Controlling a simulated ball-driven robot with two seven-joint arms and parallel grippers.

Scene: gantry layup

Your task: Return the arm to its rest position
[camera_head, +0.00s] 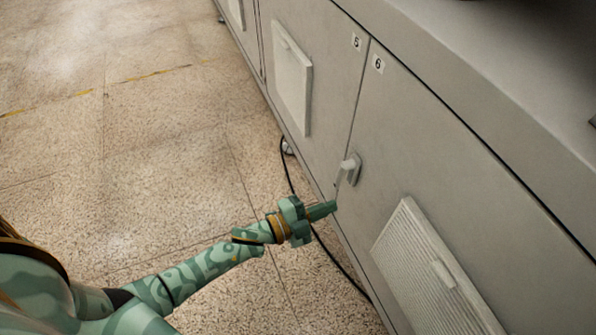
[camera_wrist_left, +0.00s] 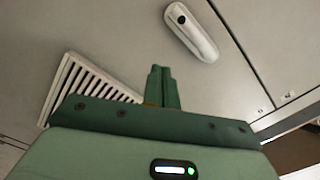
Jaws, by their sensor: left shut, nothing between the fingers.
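My left arm comes in from the lower left in the head view. Its green gripper (camera_head: 322,210) is shut and empty, just below and left of the small latch handle (camera_head: 350,168) on the grey cabinet. Whether the fingertips touch the cabinet front is hard to tell. In the left wrist view the gripper fingers (camera_wrist_left: 161,88) are pressed together, with the white handle (camera_wrist_left: 191,32) above and to the right, apart from them. My right gripper is not in view.
Grey cabinet doors (camera_head: 440,150) marked 5 and 6 run along the right, with vent panels (camera_head: 430,265) and a top ledge (camera_head: 480,50). A black cable (camera_head: 337,262) lies on the floor by the cabinet's foot. The speckled floor (camera_head: 120,130) to the left is clear.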

